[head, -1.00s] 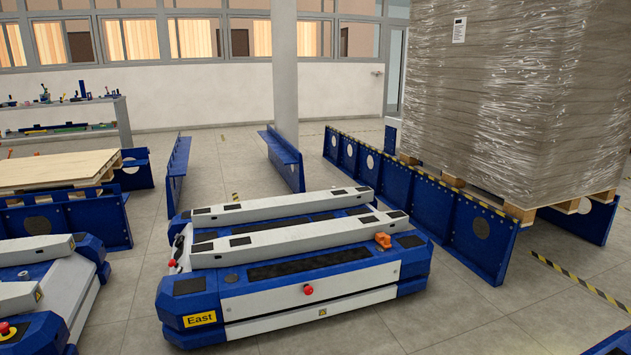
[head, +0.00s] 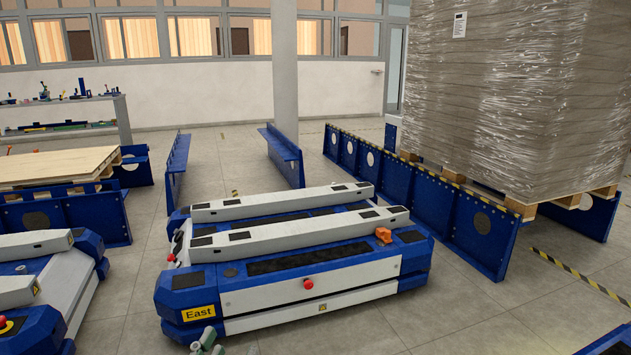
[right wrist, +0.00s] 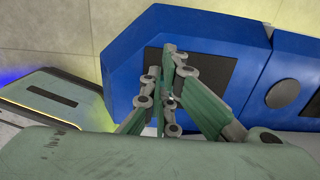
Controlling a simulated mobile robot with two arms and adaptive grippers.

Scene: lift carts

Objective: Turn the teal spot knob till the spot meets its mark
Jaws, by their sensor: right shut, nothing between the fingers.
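I cannot make out a teal spot knob or its mark in either view. The blue and white lift cart labelled East (head: 255,295) stands in the middle of the head view, with an orange part (head: 383,235) and a red button (head: 309,284) on it. My right gripper (right wrist: 168,68) is shut and empty in the right wrist view. Behind it is a blue body (right wrist: 225,35) with a dark pad.
Another cart (head: 70,285) stands at the left. A wrapped pallet load (head: 490,90) rests at the right by a blue rail (head: 440,210). A pillar (head: 285,70) and a shelf (head: 75,110) stand behind.

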